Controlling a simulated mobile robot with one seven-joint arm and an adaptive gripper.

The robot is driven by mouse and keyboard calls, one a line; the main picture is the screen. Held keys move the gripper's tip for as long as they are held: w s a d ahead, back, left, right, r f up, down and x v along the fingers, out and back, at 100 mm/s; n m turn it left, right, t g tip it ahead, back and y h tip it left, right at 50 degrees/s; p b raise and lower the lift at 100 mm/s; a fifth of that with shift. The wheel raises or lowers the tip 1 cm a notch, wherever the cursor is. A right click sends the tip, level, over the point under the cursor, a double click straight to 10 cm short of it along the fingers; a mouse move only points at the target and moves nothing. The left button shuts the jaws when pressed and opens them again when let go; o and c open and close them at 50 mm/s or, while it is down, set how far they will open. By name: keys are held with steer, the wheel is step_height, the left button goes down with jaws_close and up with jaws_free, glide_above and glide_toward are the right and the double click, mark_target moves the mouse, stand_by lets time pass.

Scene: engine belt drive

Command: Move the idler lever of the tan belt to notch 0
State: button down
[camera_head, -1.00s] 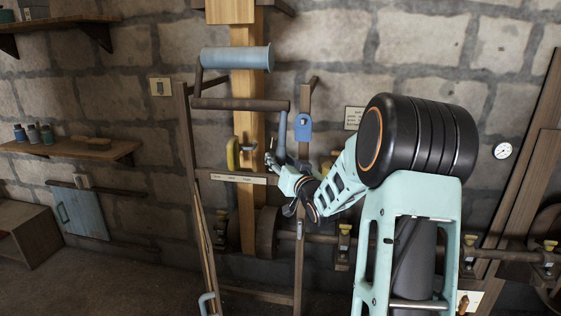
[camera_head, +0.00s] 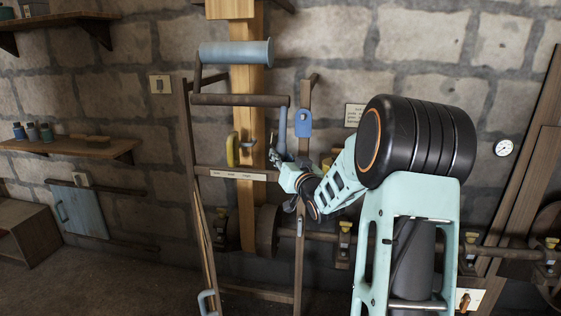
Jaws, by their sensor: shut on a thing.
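The tan belt (camera_head: 246,105) runs vertically up the wall behind a dark wooden frame. A blue-grey lever handle (camera_head: 282,125) hangs down from the right end of a brown crossbar, just right of the belt. My gripper (camera_head: 276,157) is shut on the lower end of this lever. The fingers are small here and partly hide the grip. A pale notch plate (camera_head: 238,174) with small markings is on the frame's rail, below and left of my gripper. Its markings are too small to read.
A blue-grey roller (camera_head: 235,54) sits above the crossbar. A yellow handle (camera_head: 232,150) is left of my gripper, and a blue tag-like piece (camera_head: 303,124) is on the post to its right. A horizontal shaft (camera_head: 390,241) with brackets runs below.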

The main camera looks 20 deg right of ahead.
steer(key=shift+w+d+f+b, duration=0.2)
steer(key=shift+w+f+b, duration=0.15)
steer(key=shift+b, duration=0.5)
steer(key=shift+d+r+t, duration=0.1)
steer(key=shift+t, duration=0.2)
steer(key=c, duration=1.7)
jaws_free()
steer(key=shift+o, duration=0.2)
steer(key=s+f, duration=0.1)
steer(key=s, duration=1.1)
steer(key=shift+a, duration=0.25)
